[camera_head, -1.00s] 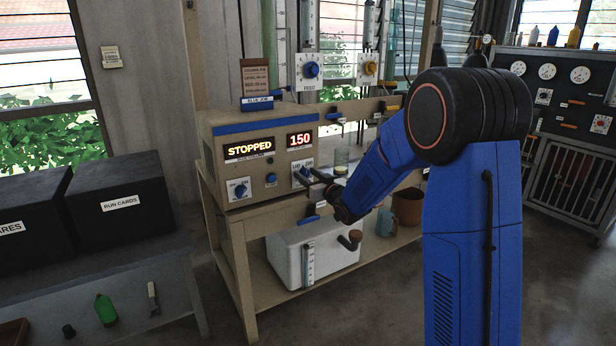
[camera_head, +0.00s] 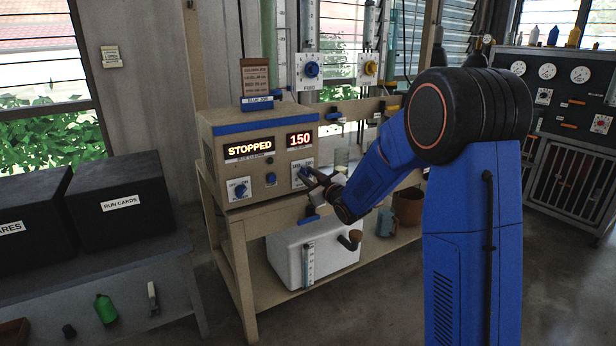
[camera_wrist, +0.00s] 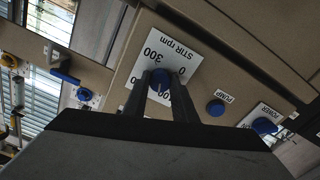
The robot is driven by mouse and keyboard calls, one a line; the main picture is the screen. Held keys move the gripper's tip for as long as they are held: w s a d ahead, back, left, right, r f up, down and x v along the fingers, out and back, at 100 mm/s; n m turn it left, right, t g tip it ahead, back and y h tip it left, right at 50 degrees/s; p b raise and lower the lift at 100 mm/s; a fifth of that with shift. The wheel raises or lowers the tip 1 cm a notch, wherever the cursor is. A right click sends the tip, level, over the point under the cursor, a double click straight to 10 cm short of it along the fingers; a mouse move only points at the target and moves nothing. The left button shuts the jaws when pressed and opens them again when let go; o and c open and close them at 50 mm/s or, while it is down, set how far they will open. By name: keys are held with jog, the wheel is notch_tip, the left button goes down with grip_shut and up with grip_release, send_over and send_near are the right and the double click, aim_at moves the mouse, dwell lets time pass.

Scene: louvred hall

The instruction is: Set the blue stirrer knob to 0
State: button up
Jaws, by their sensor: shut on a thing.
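The blue stirrer knob (camera_wrist: 160,77) shows in the wrist view on a white plate (camera_wrist: 186,48) marked "STIR rpm", with 300, 0 and a partly covered 100 around it. My gripper (camera_wrist: 161,84) is shut on the knob, one dark finger on each side. In the head view my gripper (camera_head: 311,180) is at the right of the beige console's front (camera_head: 216,160) and hides most of the knob. I cannot make out the knob's pointer. The console displays read STOPPED (camera_head: 249,148) and 150 (camera_head: 300,139).
A blue POWER knob (camera_head: 240,189) and a blue PUMP button (camera_head: 271,179) are left of the stirrer knob. Blue FEED (camera_head: 312,69) and yellow (camera_head: 371,68) knobs are above. A white box (camera_head: 300,255) stands on the shelf below. Black boxes (camera_head: 118,202) are at left.

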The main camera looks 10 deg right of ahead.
jog(key=n, duration=1.3)
jog(key=shift+f+n, duration=0.1)
jog(key=shift+n, duration=0.3)
jog(key=n, duration=0.9)
jog(key=shift+f, duration=0.1)
jog(key=o, duration=1)
jog(key=shift+o, duration=0.2)
jog(key=shift+s, duration=0.1)
